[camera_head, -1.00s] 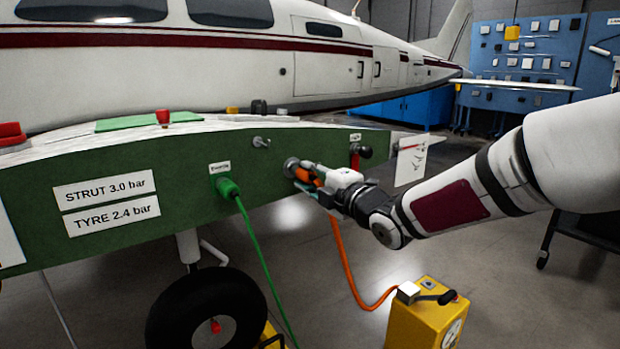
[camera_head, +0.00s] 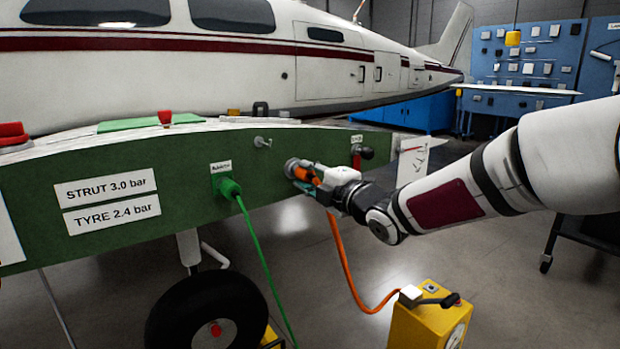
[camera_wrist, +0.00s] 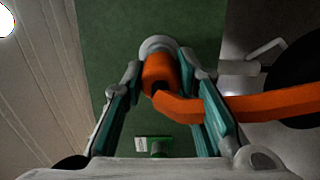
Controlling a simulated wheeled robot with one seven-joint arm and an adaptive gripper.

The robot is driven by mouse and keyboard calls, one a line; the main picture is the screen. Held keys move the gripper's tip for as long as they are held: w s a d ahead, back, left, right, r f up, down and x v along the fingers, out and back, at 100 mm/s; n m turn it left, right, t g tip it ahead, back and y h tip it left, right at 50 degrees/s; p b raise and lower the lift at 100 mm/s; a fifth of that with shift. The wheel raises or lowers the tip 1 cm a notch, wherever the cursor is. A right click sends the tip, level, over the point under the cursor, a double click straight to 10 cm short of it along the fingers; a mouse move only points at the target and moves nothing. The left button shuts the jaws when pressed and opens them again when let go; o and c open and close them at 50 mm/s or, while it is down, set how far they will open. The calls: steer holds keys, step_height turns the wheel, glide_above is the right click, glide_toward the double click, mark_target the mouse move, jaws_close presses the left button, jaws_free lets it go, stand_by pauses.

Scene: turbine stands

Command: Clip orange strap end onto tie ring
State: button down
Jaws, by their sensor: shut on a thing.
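The orange strap end (camera_head: 303,174) is in my gripper (camera_head: 312,184), its tip up against a round grey fitting (camera_head: 291,167) on the green panel. The wrist view shows the orange end (camera_wrist: 160,70) between the two teal fingers of my gripper (camera_wrist: 160,62), with the grey fitting (camera_wrist: 157,45) directly beyond it. Whether the end is seated in the fitting cannot be told. The orange line (camera_head: 345,265) hangs from the end and runs to a yellow box. A small silver metal piece (camera_head: 262,142) sticks out of the panel up and left; I cannot tell if it is the tie ring.
A green plug (camera_head: 229,187) with a green cable is in the panel to the left. A red part with a black knob (camera_head: 366,153) sits to the right. The yellow box (camera_head: 425,322) stands on the floor below. A wheel (camera_head: 208,312) is under the panel.

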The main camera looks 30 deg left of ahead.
steer(key=shift+a+r, duration=0.1)
steer(key=shift+r, duration=0.1)
steer(key=c, duration=1.1)
jaws_free()
steer(key=shift+a+f, duration=0.15)
steer(key=shift+o, duration=0.2)
steer(key=b+v, duration=0.3)
steer(key=v, duration=0.4)
